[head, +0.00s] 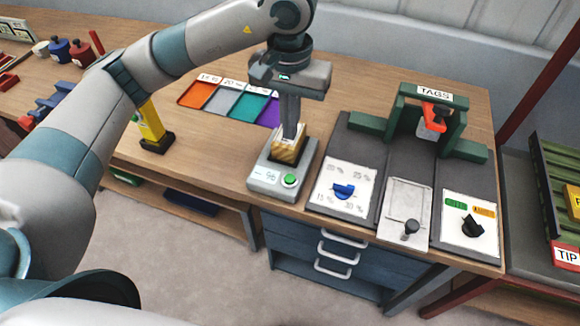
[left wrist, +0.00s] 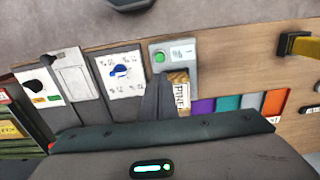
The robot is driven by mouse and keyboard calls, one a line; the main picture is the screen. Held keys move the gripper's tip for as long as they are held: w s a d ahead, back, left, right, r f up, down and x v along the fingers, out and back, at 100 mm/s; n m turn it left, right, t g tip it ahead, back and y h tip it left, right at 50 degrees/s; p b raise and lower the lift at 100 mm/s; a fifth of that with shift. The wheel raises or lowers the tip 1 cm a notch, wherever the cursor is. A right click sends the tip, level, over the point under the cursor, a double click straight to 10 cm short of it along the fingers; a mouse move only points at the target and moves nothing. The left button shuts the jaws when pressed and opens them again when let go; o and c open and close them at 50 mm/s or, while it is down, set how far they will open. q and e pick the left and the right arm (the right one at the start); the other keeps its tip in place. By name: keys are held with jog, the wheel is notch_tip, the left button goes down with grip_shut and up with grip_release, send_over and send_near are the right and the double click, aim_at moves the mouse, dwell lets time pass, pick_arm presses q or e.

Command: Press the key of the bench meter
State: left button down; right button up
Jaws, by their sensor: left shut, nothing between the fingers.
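The bench meter (head: 262,181) is a small grey box near the front edge of the bench, with a small display and a round green key (head: 289,180) on its front. A striped wooden block (head: 287,152) stands on its rear part. The meter (left wrist: 184,49), its green key (left wrist: 159,57) and the block, labelled PINE (left wrist: 181,97), also show in the left wrist view. My left gripper (head: 290,135) points down, shut and empty, over or just behind the block, farther back than the key. I cannot tell whether it touches the block. My right gripper is out of view.
Right of the meter are a panel with a blue knob (head: 343,190), a plate with a black-knobbed lever (head: 410,228) and a panel with a black switch (head: 473,227). A green TAGS frame (head: 396,103) stands behind. Coloured trays (head: 222,101) and a yellow post (head: 150,125) are left.

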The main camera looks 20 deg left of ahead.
aim_at(290, 178)
pick_arm(q)
jog(key=shift+f, duration=0.1)
notch_tip(290, 178, down, 14)
jog(key=p, duration=0.6)
jog(key=shift+r, duration=0.2)
jog(key=shift+f, duration=0.1)
